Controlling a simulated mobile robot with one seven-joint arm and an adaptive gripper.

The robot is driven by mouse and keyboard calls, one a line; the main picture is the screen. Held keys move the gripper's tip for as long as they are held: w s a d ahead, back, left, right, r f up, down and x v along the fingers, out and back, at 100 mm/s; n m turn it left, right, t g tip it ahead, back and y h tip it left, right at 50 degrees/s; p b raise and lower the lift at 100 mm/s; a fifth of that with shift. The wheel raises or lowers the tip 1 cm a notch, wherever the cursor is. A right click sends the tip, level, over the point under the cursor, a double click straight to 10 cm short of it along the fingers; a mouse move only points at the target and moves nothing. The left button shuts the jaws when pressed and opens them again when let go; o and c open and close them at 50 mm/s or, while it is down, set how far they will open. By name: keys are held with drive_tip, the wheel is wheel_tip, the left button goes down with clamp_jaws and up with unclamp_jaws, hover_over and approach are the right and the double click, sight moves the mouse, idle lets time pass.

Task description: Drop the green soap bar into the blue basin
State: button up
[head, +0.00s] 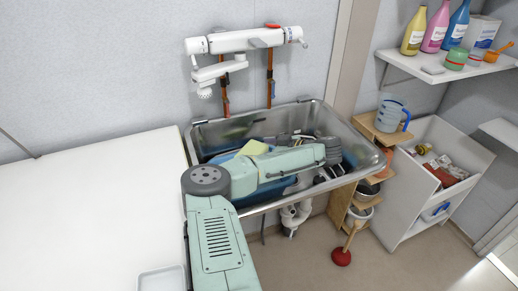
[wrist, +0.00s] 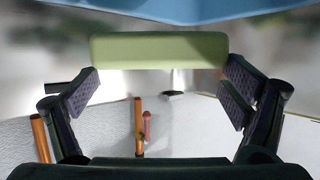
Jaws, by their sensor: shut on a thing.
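The green soap bar (wrist: 158,51) is a pale green block lying across the front of my gripper (wrist: 163,78) in the wrist view. My gripper is shut on it, with one dark ridged finger at each side. A yellow-green block that looks like the same bar shows in the head view (head: 254,147), behind my forearm. The blue basin (wrist: 200,10) fills the top edge of the wrist view, beyond the bar. In the head view the blue basin (head: 278,189) sits inside the metal sink, largely hidden by my arm. My gripper's fingers are not clear there.
The metal sink (head: 203,138) has a raised rim. A white wall tap (head: 240,41) with orange pipes hangs above it. Dark and grey items lie by the sink's right side. Wooden shelves with a blue-handled jug (head: 391,116) stand at right. A white surface (head: 95,205) is at left.

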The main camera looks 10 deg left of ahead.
drive_tip(key=o, duration=1.5)
drive_tip(key=v, duration=1.2)
